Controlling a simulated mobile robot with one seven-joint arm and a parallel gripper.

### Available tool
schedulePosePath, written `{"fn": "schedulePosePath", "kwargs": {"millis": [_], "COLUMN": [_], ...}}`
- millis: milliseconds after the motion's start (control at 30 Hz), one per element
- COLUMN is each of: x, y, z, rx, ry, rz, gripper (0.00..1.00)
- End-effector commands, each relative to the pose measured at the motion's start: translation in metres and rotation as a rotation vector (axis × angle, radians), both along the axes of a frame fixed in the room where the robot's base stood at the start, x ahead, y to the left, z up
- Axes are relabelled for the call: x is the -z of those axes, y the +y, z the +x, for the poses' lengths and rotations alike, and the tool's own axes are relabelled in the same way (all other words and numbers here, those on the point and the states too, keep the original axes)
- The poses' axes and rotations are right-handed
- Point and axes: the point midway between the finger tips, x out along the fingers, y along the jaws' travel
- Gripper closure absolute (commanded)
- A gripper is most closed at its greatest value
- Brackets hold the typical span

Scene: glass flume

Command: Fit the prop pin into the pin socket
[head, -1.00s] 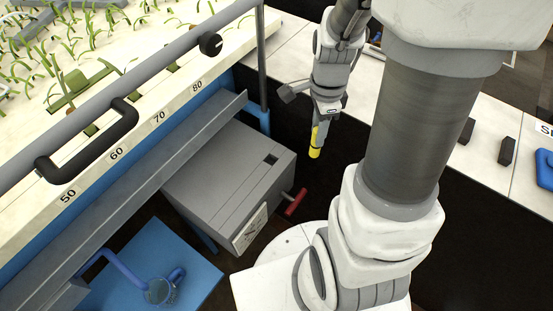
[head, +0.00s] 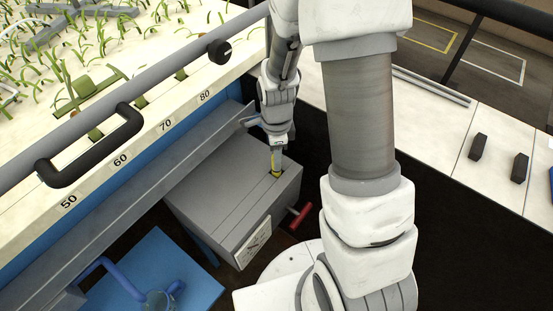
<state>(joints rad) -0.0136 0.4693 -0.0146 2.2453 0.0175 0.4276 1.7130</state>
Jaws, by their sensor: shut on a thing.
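The prop pin (head: 276,163) is a slim, upright piece with a grey upper part and yellow at its lower end. My gripper (head: 274,146) is shut on its upper part. The pin socket (head: 281,177) is a small dark square opening in the top of the grey box (head: 225,190). The pin's yellow end is at this opening and covers most of it. Less yellow shows than before, so the tip seems to be inside, but I cannot tell how deep.
A red-handled part (head: 299,215) sticks out of the box's right side. The flume's grey rail (head: 150,85) and ledge (head: 190,145) run along the left. A blue plate (head: 165,265) with a blue bent pipe lies below left. The white bench (head: 480,140) is at right.

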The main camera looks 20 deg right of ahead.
Motion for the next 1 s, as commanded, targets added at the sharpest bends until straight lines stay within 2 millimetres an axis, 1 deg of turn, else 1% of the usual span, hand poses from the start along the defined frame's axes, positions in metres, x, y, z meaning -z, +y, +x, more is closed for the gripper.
{"fn": "schedulePosePath", "kwargs": {"millis": [33, 67, 300, 433, 467, 500, 600, 867, 1000], "x": [0.0078, 0.0093, 0.0092, 0.0139, 0.0123, 0.012, 0.012, 0.0116, 0.005], "y": [0.0001, 0.0002, 0.0, 0.0, 0.0, -0.0001, -0.0001, -0.0002, -0.0002], "z": [-0.0007, -0.0004, 0.0001, 0.0001, 0.0, -0.0001, -0.0001, 0.0, 0.0003], "rx": [0.0, -0.001, -0.001, 0.0, 0.0, 0.0, 0.0, 0.0, -0.001], "ry": [0.003, 0.002, -0.001, -0.001, -0.001, 0.0, 0.0, 0.0, -0.002], "rz": [0.0, 0.0, 0.0, 0.0, 0.0, 0.0, 0.0, 0.0, 0.0], "gripper": [1.0, 1.0, 1.0, 1.0, 0.62, 0.55, 0.38, 0.38, 0.38]}}
